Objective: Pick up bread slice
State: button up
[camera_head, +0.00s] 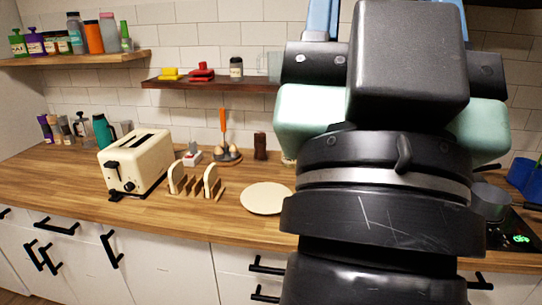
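Two pale bread slices, one at left (177,178) and one at right (211,180), stand upright in a small wooden rack (192,187) on the counter, with a gap between them. My gripper (391,5) is raised close to the camera at the right, well apart from the bread. Its two blue fingers stand wide apart at the top edge, where their tips are cut off. The dark block on my wrist hides the space between them.
A cream toaster (135,163) stands left of the rack, and a round pale plate (266,198) lies to its right on the wooden counter (70,170). Shelves hang above. My arm hides much of the right side.

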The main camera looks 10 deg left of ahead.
aim_at(176, 171)
jog(key=i+j, duration=0.6)
jog(key=i+j+u, duration=0.1)
jog(key=i+j, duration=0.55)
jog(key=i, duration=0.15)
